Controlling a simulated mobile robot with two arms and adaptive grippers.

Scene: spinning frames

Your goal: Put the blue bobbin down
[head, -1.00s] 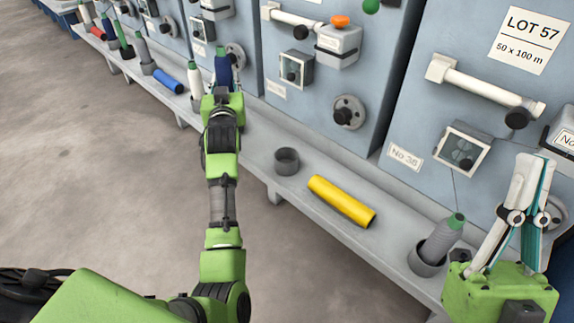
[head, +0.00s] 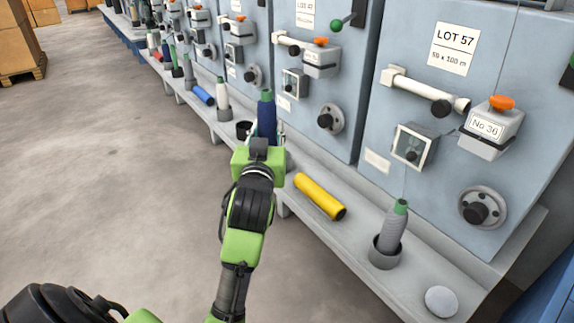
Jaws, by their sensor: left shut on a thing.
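My left gripper (head: 264,140) is shut on a blue bobbin (head: 266,113) with a green top, held upright over the machine shelf. My right gripper is not in view.
A yellow bobbin (head: 320,196) lies on the shelf (head: 345,245) to the right. A white bobbin (head: 223,96) stands farther back. Machine fronts (head: 350,60) rise behind the shelf. Open floor (head: 110,170) lies left.

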